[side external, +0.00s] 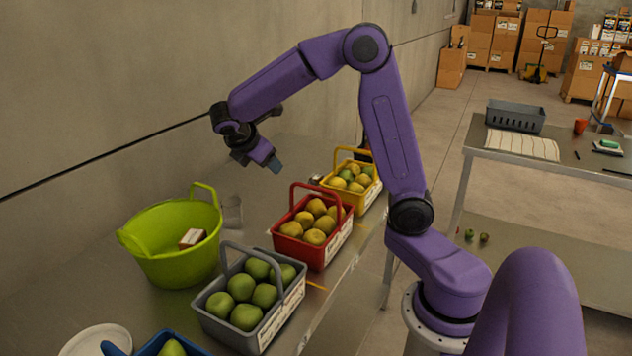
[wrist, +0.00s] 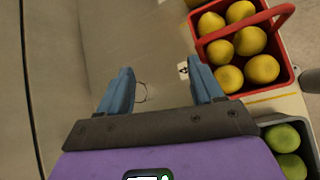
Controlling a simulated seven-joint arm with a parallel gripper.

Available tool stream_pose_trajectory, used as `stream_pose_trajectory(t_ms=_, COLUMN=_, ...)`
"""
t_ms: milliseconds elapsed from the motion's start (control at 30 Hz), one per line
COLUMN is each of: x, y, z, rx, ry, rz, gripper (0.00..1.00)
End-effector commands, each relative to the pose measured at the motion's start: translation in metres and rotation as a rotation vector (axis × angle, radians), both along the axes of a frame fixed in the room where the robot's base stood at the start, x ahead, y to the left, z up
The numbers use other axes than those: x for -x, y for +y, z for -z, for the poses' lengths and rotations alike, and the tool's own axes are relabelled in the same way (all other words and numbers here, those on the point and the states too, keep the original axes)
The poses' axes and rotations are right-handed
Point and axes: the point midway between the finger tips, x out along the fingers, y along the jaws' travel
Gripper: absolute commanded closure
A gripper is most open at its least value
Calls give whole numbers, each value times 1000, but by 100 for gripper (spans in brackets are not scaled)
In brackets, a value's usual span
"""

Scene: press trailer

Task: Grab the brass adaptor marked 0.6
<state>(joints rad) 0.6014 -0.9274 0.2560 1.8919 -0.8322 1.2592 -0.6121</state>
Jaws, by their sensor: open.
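I cannot make out a brass adaptor or a 0.6 mark in either view. My gripper (side external: 272,163) hangs above the metal bench, behind the red basket, with nothing between its fingers. In the wrist view my gripper (wrist: 160,72) shows two blue fingers spread wide apart. A small white label with a dark mark (wrist: 183,70) shows beside the right finger; its marking is too small to read. A thin wire loop (wrist: 141,93) shows near the left finger.
A red basket (side external: 325,250) of yellow fruit, a grey basket (side external: 239,339) of green fruit and a yellow basket (side external: 371,195) stand along the bench's front edge. A green tub (side external: 170,264) holds a small box. A grey cup (side external: 232,212) stands beside it. A concrete wall (side external: 120,90) rises behind.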

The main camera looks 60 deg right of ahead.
Motion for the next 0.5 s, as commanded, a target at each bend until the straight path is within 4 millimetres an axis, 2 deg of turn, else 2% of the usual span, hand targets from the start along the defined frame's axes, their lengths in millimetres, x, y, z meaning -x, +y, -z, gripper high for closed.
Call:
stream_pose_trajectory(t_ms=33, x=-12, y=-19, z=2, rx=52, ry=33, rz=7, gripper=34)
stream_pose_trajectory(t_ms=100, x=-26, y=-45, z=3, rx=120, ry=75, rz=5, gripper=34)
stream_pose_trajectory(t_ms=200, x=-39, y=-75, z=4, rx=195, ry=132, rz=3, gripper=34)
stream_pose_trajectory(t_ms=500, x=-55, y=-136, z=7, rx=327, ry=258, rz=6, gripper=34)
